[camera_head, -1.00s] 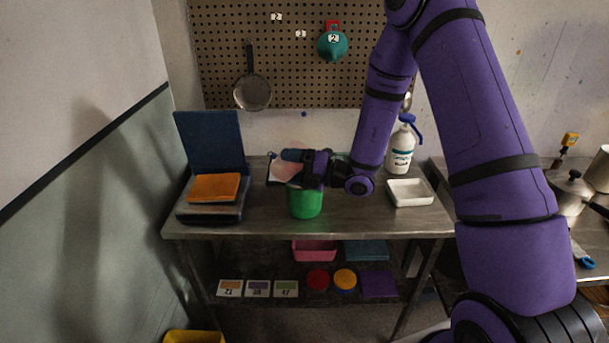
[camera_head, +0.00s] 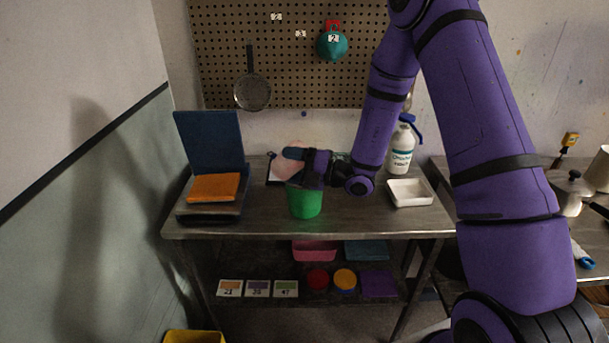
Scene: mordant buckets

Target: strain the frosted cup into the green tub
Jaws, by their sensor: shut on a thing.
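The green tub (camera_head: 305,203) stands upright on the metal table, left of its middle. My gripper (camera_head: 297,158) is directly above the tub, shut on a pale pinkish cup (camera_head: 287,168). The cup is mostly hidden by my gripper and looks tilted over the tub's rim. I cannot tell whether anything runs from it. The inside of the tub is hidden. A round mesh strainer (camera_head: 252,93) hangs by its handle on the pegboard. A teal funnel (camera_head: 332,44) hangs to its right.
A white bottle (camera_head: 400,152) and a white tray (camera_head: 409,193) stand on the right. The table front (camera_head: 370,223) is clear. A shelf below holds several small items.

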